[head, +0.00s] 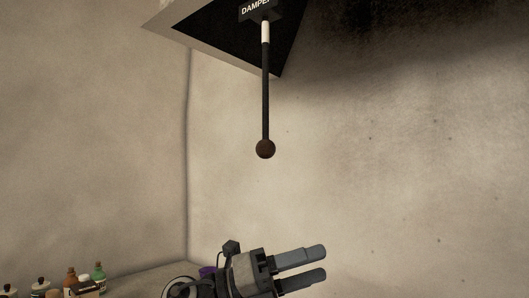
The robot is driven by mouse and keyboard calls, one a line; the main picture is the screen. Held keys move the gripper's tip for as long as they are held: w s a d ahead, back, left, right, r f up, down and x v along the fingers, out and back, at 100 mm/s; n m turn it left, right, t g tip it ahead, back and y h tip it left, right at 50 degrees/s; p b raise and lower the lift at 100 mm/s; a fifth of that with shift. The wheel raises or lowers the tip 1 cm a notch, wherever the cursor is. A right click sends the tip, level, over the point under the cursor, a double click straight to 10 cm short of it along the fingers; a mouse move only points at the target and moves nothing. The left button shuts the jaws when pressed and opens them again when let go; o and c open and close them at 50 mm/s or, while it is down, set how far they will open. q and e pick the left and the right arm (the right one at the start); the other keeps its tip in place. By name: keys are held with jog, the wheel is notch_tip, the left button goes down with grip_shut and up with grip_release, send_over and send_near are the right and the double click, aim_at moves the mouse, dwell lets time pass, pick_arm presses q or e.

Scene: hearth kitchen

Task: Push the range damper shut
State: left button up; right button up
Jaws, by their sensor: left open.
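The range damper's lever hangs down in the upper middle of the head view. It is a dark rod (265,95) with a white band near its top and a round brown knob (265,149) at its lower end. Above it a dark block labelled "DAMPER" (258,10) is cut off by the top edge. My left gripper (319,264) is at the bottom centre, below and slightly right of the knob and apart from it. Its two grey fingers are open, point right and hold nothing. My right gripper is not in view.
A hood with a pale rim (167,24) and black inside surrounds the lever's top. Several small bottles, among them a green one (99,277), stand at lower left. A plain wall (400,180) is behind. The space around the knob looks clear.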

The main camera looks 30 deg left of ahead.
pick_arm(q)
jog(key=s+a+r+m+t+y, duration=0.1)
jog(key=s+a+r+m+y, duration=0.1)
jog(key=a+r+m+y, duration=0.6)
jog(key=n+t+y, duration=0.4)
send_near(258, 147)
jog(key=p+x, duration=0.5)
jog(key=x, duration=0.5)
jog(key=shift+w+p, duration=0.35)
jog(key=shift+w+d+f, duration=0.1)
jog(key=shift+w+d, duration=0.1)
jog(key=shift+w, duration=0.45)
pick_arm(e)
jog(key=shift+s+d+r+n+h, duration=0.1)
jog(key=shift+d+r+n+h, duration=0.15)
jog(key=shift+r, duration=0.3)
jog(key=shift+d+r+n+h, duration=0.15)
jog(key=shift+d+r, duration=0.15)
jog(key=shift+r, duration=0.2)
